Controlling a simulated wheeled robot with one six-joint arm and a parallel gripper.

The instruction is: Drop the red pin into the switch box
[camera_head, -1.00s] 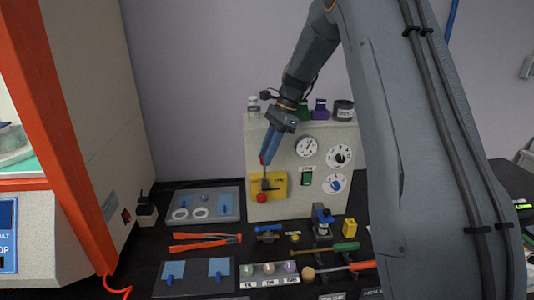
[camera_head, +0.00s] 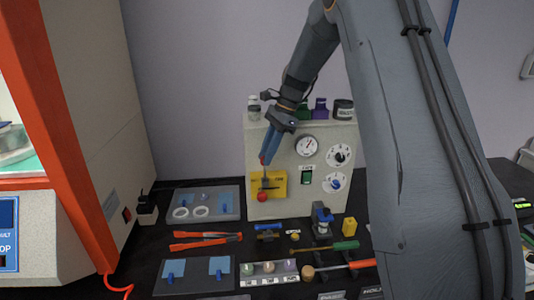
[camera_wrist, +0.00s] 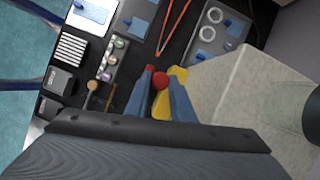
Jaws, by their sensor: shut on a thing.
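The yellow switch box (camera_head: 278,182) is on the lower left of the front of the cream panel, with a thin upright lever at its middle and a red ball (camera_head: 262,197) at its lower edge. My gripper (camera_head: 264,157) points down at a slant, above the box. Its blue fingers are shut on the red pin, which shows as a small red spot (camera_head: 262,159) at their tips. In the wrist view a round red end (camera_wrist: 160,80) sits between the fingertips, with the yellow box (camera_wrist: 178,74) just beyond. The rest of the pin is hidden.
The cream panel (camera_head: 289,206) carries dials and a green switch, with jars and bottles on top. A grey tray (camera_head: 234,193) with white rings, orange tongs (camera_head: 205,240) and several tools lie on the black bench. An orange-framed machine (camera_head: 55,130) stands at the left.

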